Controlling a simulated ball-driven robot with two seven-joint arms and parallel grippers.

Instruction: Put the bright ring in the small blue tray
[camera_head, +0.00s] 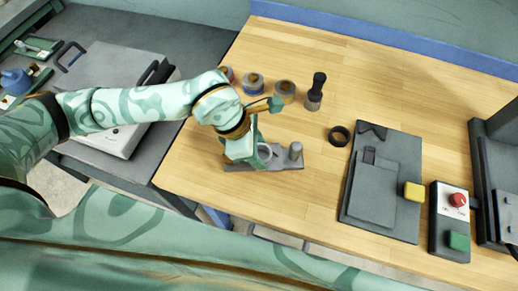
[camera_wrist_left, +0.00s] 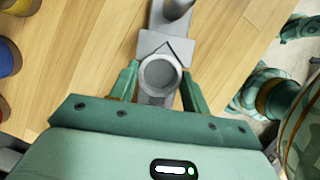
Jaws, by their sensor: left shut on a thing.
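The bright ring (camera_wrist_left: 159,90) is a light grey, thick-walled ring, seen from above in the left wrist view. My left gripper (camera_wrist_left: 160,73) is shut on it, with one green finger on each side. In the head view the ring (camera_head: 265,147) shows partly beside the gripper (camera_head: 259,156), at the grey fixture (camera_head: 289,166) with an upright peg (camera_head: 296,151). I cannot tell whether the ring rests on the fixture or is just above it. I cannot make out a small blue tray in either view. My right gripper is not in view.
A dark ring (camera_head: 339,136) lies right of the fixture, near a dark grey plate (camera_head: 375,205) with a yellow block (camera_head: 413,191). Several jars and a black-handled brush (camera_head: 316,92) stand behind. A red-button control box (camera_head: 450,220) is at right. The wood between is clear.

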